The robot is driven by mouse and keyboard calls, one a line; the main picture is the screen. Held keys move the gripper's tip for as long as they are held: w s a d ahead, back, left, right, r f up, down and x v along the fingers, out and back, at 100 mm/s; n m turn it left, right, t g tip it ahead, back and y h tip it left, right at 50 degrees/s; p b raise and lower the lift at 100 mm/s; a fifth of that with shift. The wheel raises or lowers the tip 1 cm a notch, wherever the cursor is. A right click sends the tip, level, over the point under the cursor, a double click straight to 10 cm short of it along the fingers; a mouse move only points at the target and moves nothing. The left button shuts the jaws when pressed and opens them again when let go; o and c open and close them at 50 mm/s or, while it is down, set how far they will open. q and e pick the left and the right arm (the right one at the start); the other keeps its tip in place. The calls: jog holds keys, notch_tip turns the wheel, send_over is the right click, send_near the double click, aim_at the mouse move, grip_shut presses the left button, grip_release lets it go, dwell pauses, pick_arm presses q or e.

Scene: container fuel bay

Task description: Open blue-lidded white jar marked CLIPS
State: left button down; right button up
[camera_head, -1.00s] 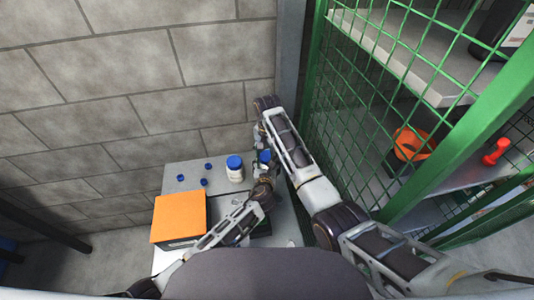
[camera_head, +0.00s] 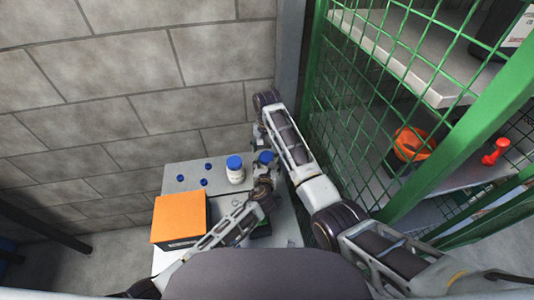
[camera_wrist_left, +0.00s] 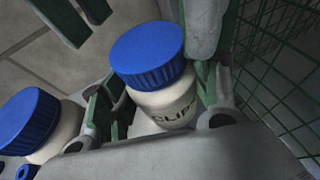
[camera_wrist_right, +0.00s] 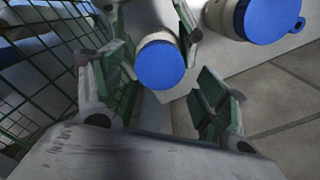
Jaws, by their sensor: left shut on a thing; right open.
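The white jar marked CLIPS (camera_wrist_left: 171,108) has its blue lid (camera_wrist_left: 147,52) on and stands upright. In the head view its lid (camera_head: 266,157) shows between my two hands. My left gripper (camera_wrist_left: 155,105) is shut on the jar's white body, one finger on each side, below the lid. My right gripper (camera_wrist_right: 165,85) is open and empty. In the right wrist view the lid (camera_wrist_right: 160,64) lies just beyond and between its fingertips.
A second blue-lidded white jar (camera_head: 235,170) stands just left. Several small blue pieces (camera_head: 205,181) lie on the grey table (camera_head: 185,172). An orange-topped box (camera_head: 180,218) is at front left. A green mesh cage (camera_head: 318,110) rises close on the right; a block wall stands behind.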

jog(key=shift+r, duration=1.35)
pick_arm(q)
jog(key=shift+c, duration=1.6)
grip_release()
jog(key=shift+s, duration=0.15)
jog(key=v, duration=1.1)
jog(key=shift+s, duration=0.3)
jog(key=shift+r, duration=0.1)
